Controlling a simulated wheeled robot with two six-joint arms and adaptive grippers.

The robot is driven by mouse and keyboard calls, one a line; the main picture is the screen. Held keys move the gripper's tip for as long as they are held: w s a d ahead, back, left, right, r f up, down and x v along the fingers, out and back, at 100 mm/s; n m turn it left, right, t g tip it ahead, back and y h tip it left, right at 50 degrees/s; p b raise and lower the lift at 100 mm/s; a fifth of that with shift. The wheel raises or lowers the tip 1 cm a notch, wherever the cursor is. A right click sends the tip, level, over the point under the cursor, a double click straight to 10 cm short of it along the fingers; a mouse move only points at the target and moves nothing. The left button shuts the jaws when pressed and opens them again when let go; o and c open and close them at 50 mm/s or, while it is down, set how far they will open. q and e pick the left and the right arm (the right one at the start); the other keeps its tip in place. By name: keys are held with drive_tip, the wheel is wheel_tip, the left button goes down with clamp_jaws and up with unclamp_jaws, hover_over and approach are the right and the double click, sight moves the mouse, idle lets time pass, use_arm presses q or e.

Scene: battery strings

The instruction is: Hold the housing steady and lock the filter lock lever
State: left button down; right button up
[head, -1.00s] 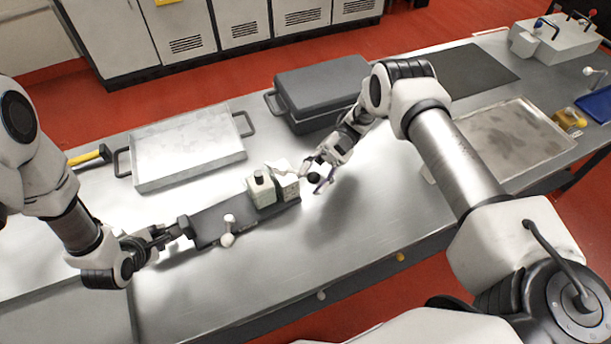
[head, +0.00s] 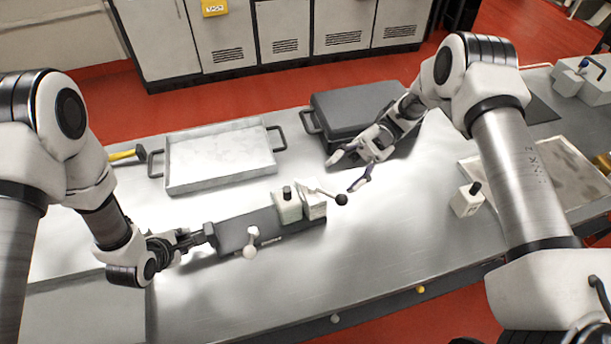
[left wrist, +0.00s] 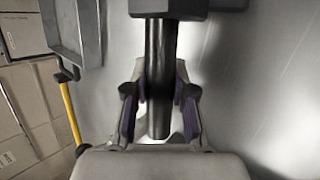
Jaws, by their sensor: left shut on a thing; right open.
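The housing (head: 240,228) is a long dark grey block on the bench, with white blocks (head: 287,205) at its right end. A thin lever with a black ball knob (head: 341,199) sticks out to the right from these blocks. A second, short lever with a white ball knob (head: 250,251) is on the housing's front side. My left gripper (head: 192,242) is shut on the black bar handle (left wrist: 160,75) at the housing's left end; its purple pads flank the bar in the left wrist view. My right gripper (head: 346,173) is open and empty, just above and behind the black knob, apparently apart from it.
A grey metal tray (head: 215,186) and a dark lidded case (head: 325,125) stand behind the housing. A yellow hammer (head: 127,155) lies at the left. A small white block with a black knob (head: 467,200) stands at the right. The bench in front is clear.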

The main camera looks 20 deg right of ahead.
use_arm(q)
drive_tip(key=shift+s+f, duration=0.1)
drive_tip(key=shift+f, duration=0.05)
use_arm(e)
drive_tip(key=shift+s+d+f+y, duration=0.1)
drive_tip(key=shift+d+f+y, duration=0.05)
drive_tip(key=shift+f+y, duration=0.15)
drive_tip(key=c, duration=0.9)
drive_tip(key=s+d+f+t+y, duration=0.1)
drive_tip(key=f+t, duration=0.1)
drive_tip(key=t, duration=0.1)
drive_tip(key=s+d+f+t+y, duration=0.1)
drive_tip(key=s+d+f+t, duration=0.1)
drive_tip(key=t, duration=0.1)
drive_tip(key=s+d+f+t+y, duration=0.1)
drive_tip(key=d+f+t, duration=0.1)
drive_tip(key=t, duration=0.1)
drive_tip(key=shift+s+d+m+y, duration=0.1)
drive_tip(key=shift+s+m+y, duration=0.2)
drive_tip(key=shift+s, duration=0.1)
clamp_jaws()
drive_tip(key=s+d+f+t+h, duration=0.1)
drive_tip(key=s+d+f+t, duration=0.1)
drive_tip(key=s+f+t, duration=0.3)
drive_tip(key=w+a+r+t, duration=0.1)
drive_tip(key=w+a, duration=0.6)
drive_tip(key=shift+a+r, duration=0.15)
drive_tip(key=shift+r, duration=0.15)
drive_tip(key=shift+w, duration=0.1)
